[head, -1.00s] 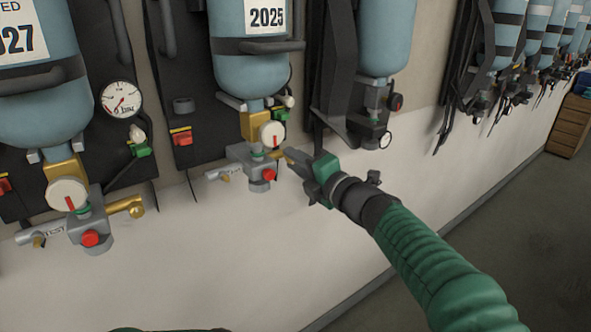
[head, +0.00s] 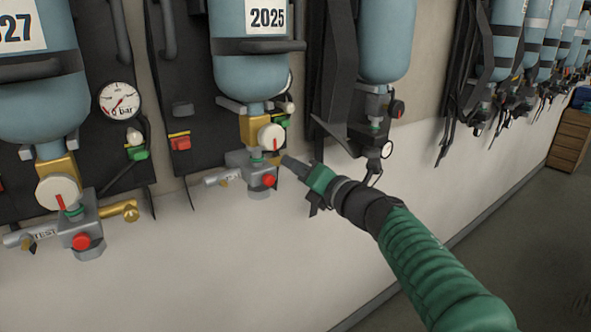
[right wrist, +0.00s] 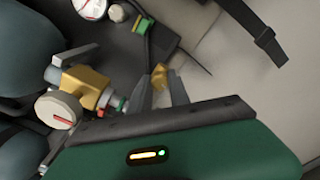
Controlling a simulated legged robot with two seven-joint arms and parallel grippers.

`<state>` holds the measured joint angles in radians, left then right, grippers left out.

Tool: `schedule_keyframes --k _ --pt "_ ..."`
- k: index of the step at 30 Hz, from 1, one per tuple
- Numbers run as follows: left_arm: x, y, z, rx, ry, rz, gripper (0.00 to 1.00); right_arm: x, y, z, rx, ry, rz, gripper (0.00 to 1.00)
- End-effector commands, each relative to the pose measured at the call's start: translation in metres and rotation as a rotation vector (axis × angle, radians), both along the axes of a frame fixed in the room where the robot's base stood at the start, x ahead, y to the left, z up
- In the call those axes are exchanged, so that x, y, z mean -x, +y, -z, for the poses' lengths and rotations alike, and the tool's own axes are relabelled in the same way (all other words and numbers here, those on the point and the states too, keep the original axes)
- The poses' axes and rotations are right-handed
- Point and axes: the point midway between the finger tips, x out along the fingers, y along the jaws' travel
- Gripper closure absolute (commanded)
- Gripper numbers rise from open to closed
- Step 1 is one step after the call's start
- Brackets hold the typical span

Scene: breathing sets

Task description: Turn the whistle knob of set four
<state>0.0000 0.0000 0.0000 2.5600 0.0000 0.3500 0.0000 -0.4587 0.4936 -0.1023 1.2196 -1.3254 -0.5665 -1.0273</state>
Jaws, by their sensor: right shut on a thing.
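The breathing set labelled 2025 (head: 250,70) hangs in the middle of the head view, with a blue cylinder and a grey valve block (head: 240,160) below. Its brass whistle knob is mostly hidden by my right gripper (head: 282,160) in the head view. In the right wrist view the brass knob (right wrist: 158,76) shows between the two grey fingers of my right gripper (right wrist: 157,88), which is shut on it. The arm comes from the lower right. My left gripper is not in view.
On the left set, a brass whistle knob (head: 122,211) and red button (head: 81,241) stick out. A round gauge (head: 119,101) hangs beside it. A further set (head: 387,40) hangs close on the right. The lower wall and floor (head: 520,250) are clear.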

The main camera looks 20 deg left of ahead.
Motion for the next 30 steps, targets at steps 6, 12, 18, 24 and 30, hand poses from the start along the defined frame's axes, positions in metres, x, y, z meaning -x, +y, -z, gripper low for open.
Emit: schedule_keyframes --k 6,12,18,24,30 --pt "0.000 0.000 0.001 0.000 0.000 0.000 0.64 -0.002 0.000 0.008 0.009 0.009 0.001 1.00" --pt "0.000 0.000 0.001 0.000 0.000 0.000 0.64 -0.001 0.000 0.007 0.008 0.008 0.001 0.62" --pt "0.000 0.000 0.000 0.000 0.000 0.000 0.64 0.000 0.000 0.003 0.003 0.004 0.001 0.55" --pt "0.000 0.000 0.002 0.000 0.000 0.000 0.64 0.003 -0.003 0.002 0.002 0.001 0.001 0.55" --pt "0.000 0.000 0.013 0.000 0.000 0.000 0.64 0.026 -0.036 0.002 0.001 0.002 0.004 0.55"
